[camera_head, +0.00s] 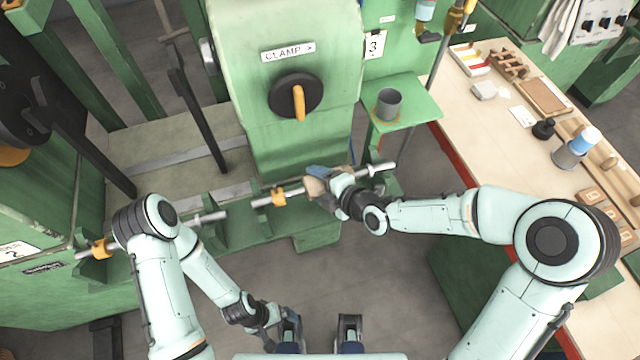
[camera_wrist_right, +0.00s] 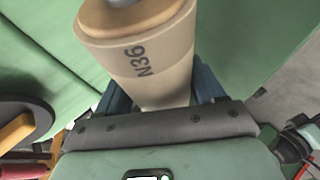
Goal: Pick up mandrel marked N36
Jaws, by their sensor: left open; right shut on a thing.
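The mandrel marked N36 (camera_wrist_right: 150,65) is a cream, tapered piece with a tan end face. Its dark N36 lettering faces the camera in the right wrist view. In the head view the mandrel (camera_head: 315,187) is small and partly hidden by my right gripper (camera_head: 324,181). My right gripper is shut on it, with a blue finger on either side in the wrist view. The mandrel is between two metal shaft ends at the front of the green machine; I cannot tell whether it touches them. My left gripper (camera_head: 276,334) is open, low near the bottom edge.
A shaft with an orange collar (camera_head: 278,197) is left of the mandrel. A grey cup (camera_head: 388,104) stands on a green shelf. A workbench (camera_head: 480,110) with small parts is at the right.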

